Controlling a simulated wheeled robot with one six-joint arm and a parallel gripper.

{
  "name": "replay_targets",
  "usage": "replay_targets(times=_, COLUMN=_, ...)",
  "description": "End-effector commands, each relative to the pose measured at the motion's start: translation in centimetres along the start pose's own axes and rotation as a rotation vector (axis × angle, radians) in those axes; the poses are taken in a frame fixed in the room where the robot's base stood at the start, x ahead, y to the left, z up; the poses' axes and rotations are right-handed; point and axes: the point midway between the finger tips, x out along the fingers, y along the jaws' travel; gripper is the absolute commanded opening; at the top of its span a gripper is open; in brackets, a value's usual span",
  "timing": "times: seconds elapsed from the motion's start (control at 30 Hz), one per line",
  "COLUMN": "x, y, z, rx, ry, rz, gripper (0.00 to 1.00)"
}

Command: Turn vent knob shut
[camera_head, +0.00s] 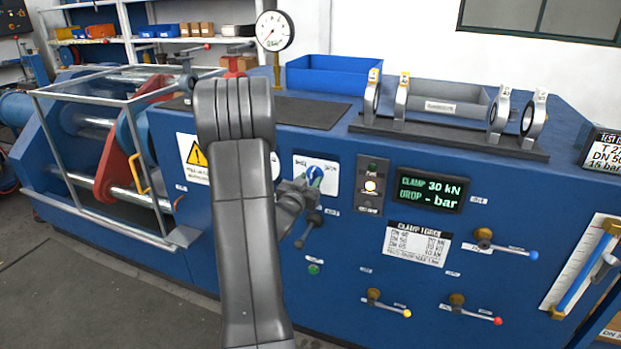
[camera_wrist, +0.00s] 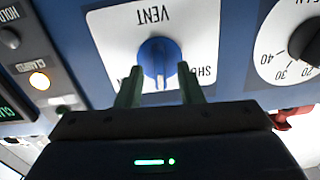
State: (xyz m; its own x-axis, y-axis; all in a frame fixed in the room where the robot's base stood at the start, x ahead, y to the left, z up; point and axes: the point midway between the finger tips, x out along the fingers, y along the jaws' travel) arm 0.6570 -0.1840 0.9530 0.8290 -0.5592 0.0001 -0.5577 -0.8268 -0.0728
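The blue round vent knob (camera_wrist: 158,56) sits on a white plate marked VENT (camera_wrist: 110,35), upside down in the wrist view. Its narrow grip ridge runs roughly up and down there. A second word on the plate is partly hidden by a finger. My gripper (camera_wrist: 159,77) is open, its two green fingers apart at either side of the knob's lower part, with a gap to the ridge. I cannot tell whether they touch the knob's rim. In the head view the knob (camera_head: 314,172) shows beyond my gripper (camera_head: 307,182), partly covered by it.
Close by are a numbered dial (camera_wrist: 285,45), a lit lamp button (camera_head: 370,186) and the clamp display (camera_head: 430,191). Valve levers with blue (camera_head: 505,246), yellow (camera_head: 388,303) and red (camera_head: 475,309) tips stick out of the panel to the lower right. A caged press (camera_head: 110,150) stands left.

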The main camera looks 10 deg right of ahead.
Motion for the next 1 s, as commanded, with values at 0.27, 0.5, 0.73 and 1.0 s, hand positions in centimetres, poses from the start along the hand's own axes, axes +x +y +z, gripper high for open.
replay_targets(times=0.27, x=1.28, y=0.02, z=0.05, rx=-0.001, ry=-0.001, rz=0.0, gripper=0.34)
replay_targets(times=0.5, x=1.25, y=0.01, z=0.03, rx=0.0, ry=-0.001, rz=0.0, gripper=0.22)
replay_targets(times=0.73, x=1.24, y=0.01, z=0.02, rx=0.0, ry=-0.001, rz=0.0, gripper=0.0)
replay_targets(times=1.0, x=1.25, y=-0.01, z=0.02, rx=-0.039, ry=0.0, rz=0.0, gripper=0.0)
